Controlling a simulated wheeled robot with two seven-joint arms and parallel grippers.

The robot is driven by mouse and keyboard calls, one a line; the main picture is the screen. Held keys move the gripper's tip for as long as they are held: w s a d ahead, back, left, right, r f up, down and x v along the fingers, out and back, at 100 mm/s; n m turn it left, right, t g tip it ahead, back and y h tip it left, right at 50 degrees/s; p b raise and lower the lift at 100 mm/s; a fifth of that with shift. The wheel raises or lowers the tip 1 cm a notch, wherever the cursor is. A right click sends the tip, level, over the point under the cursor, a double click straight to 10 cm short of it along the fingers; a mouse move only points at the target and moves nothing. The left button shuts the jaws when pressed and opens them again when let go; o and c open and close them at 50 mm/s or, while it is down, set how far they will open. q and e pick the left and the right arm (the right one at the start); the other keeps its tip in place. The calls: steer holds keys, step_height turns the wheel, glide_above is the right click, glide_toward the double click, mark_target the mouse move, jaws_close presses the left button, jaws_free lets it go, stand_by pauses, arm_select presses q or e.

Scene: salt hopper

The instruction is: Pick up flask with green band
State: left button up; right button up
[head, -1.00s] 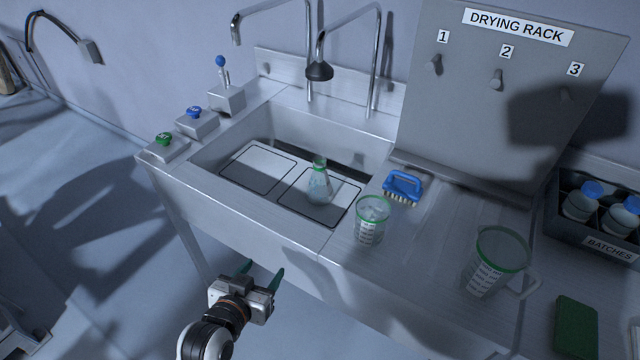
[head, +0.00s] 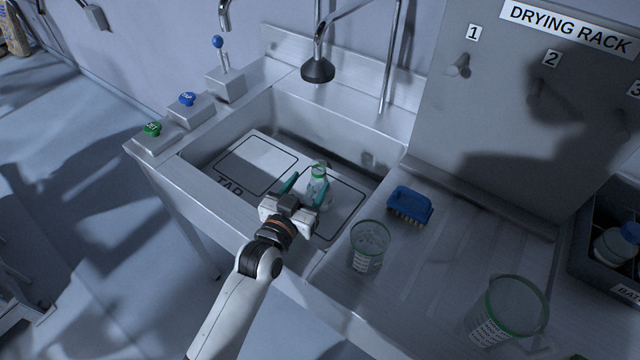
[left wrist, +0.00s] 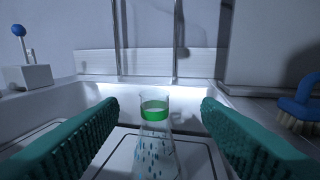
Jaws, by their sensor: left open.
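The flask with the green band (head: 318,173) stands upright on a pale outlined board in the sink, partly hidden by my left gripper. It is clear glass with a green band at its neck and bluish drops on its body. My left gripper (head: 306,188) is open, its teal fingers reaching toward the flask. In the left wrist view the flask (left wrist: 155,130) stands centred ahead between the two open fingers (left wrist: 158,130), with a visible gap on each side. My right gripper is not in view.
A green-rimmed beaker (head: 369,245) and a blue brush (head: 410,204) stand right of the sink. A larger green-rimmed jug (head: 507,312) is nearer. A black spray head (head: 318,70) hangs over the sink's back.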

mark_target(315, 171)
arm_select(q)
steer(key=x, duration=0.2)
steer(key=shift+w+d+f, duration=0.1)
steer(key=shift+w+d, duration=0.1)
steer(key=shift+w, duration=0.45)
steer(key=x, duration=0.1)
steer(key=p+x, duration=0.1)
steer(key=x, duration=0.1)
steer(key=shift+w+a+f, duration=0.2)
steer(key=shift+w+d+f, duration=0.15)
steer(key=shift+w+d, duration=0.15)
steer(key=shift+w, duration=0.25)
steer(key=shift+s, duration=0.1)
steer(key=shift+c, duration=0.6)
jaws_close()
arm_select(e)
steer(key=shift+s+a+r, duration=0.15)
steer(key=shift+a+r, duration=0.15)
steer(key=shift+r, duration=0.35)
